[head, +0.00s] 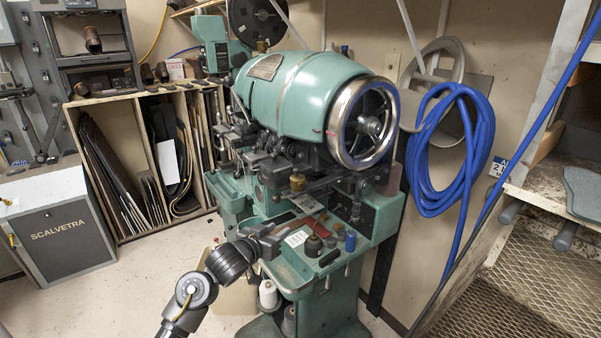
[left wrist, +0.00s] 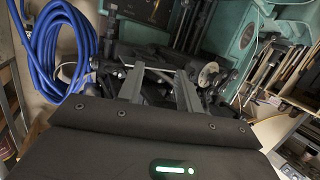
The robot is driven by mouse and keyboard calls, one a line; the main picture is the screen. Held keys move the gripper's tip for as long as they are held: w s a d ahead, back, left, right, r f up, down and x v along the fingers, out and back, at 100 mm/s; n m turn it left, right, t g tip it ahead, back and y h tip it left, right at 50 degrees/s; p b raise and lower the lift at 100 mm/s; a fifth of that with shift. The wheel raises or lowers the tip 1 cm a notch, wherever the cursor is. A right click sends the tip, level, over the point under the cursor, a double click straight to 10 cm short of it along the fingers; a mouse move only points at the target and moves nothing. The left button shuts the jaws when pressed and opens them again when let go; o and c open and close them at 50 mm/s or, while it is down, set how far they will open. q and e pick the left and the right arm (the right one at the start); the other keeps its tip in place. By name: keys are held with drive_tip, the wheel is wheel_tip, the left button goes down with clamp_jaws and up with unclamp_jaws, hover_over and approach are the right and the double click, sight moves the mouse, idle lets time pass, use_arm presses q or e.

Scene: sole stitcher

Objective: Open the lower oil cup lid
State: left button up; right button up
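The green sole stitcher (head: 312,90) stands in the middle of the head view. A small brass-coloured cup (head: 297,183) sits low on its front, above the work shelf; it looks like the lower oil cup, its lid too small to make out. Another brass cup (head: 262,46) sits at the machine's top. My left gripper (head: 276,236) is at the shelf's left front edge, below and left of the lower cup. In the left wrist view its fingers (left wrist: 158,74) are apart with nothing held between them. A pale round part (left wrist: 208,74) shows right of the fingers; I cannot tell whether it is the cup.
The shelf holds a dark jar (head: 314,245), a blue spool (head: 350,240) and other small items close to the gripper. A large flywheel (head: 364,120) is at the machine's right. A blue hose (head: 452,150) hangs on the wall. Floor is clear at lower left.

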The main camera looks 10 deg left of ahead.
sight(295, 171)
use_arm(q)
wheel_tip(295, 171, up, 17)
drive_tip(key=s+d+m+t+h+p, duration=0.1)
drive_tip(key=s+d+t, duration=0.1)
drive_tip(key=s, duration=0.1)
drive_tip(key=p+x, duration=0.2)
drive_tip(key=x, duration=0.7)
drive_tip(key=shift+w+a+r, duration=0.1)
drive_tip(key=shift+w+r, duration=0.1)
drive_tip(key=shift+w, duration=0.15)
drive_tip(key=shift+x, duration=0.8)
drive_tip(key=shift+s+f, duration=0.1)
clamp_jaws()
